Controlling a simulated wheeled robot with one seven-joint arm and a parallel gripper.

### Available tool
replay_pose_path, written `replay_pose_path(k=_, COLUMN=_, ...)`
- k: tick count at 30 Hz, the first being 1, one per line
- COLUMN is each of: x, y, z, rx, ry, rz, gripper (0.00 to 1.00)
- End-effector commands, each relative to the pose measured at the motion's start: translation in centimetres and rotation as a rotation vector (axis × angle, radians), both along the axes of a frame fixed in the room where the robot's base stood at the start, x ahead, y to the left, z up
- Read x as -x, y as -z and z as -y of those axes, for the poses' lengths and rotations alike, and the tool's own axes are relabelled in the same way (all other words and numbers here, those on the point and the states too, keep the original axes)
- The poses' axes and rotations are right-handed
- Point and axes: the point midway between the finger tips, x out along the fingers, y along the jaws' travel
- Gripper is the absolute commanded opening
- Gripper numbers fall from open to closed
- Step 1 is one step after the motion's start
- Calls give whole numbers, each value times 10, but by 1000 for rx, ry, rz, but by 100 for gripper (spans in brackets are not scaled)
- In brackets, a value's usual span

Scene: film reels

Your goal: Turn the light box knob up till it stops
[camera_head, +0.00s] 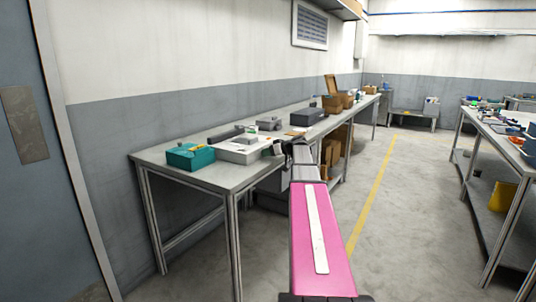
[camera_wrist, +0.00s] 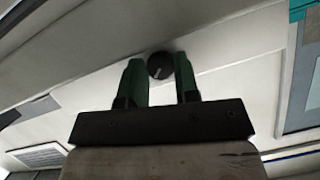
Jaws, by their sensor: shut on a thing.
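The light box (camera_head: 238,155) is a pale grey-white box on the long bench at the left in the head view; its pale face (camera_wrist: 225,62) fills much of the wrist view. The knob (camera_wrist: 160,66) is small, round and dark with a light pointer line, slanted in the picture. My gripper (camera_wrist: 160,78) has its two green fingers on either side of the knob and is shut on it. In the head view my gripper (camera_head: 278,148) is at the right side of the light box, and the knob is hidden there.
A teal box (camera_head: 190,157) sits left of the light box on the bench (camera_head: 215,180). Grey boxes and brown cartons (camera_head: 332,103) stand farther along it. Another table (camera_head: 500,128) with objects is at the right. The floor between is clear, with a yellow line.

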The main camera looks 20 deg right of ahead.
Motion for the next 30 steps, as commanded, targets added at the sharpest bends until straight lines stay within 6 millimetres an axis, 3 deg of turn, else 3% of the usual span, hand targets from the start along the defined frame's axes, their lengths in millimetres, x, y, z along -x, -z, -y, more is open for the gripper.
replay_pose_path(k=14, x=0, y=0, z=1, rx=-90, ry=0, rz=-70, gripper=6)
replay_pose_path(k=15, x=0, y=0, z=1, rx=-89, ry=0, rz=-69, gripper=32)
replay_pose_path(k=17, x=0, y=0, z=1, rx=-89, ry=0, rz=-69, gripper=52)
replay_pose_path(k=30, x=7, y=-3, z=8, rx=-88, ry=2, rz=-69, gripper=55)
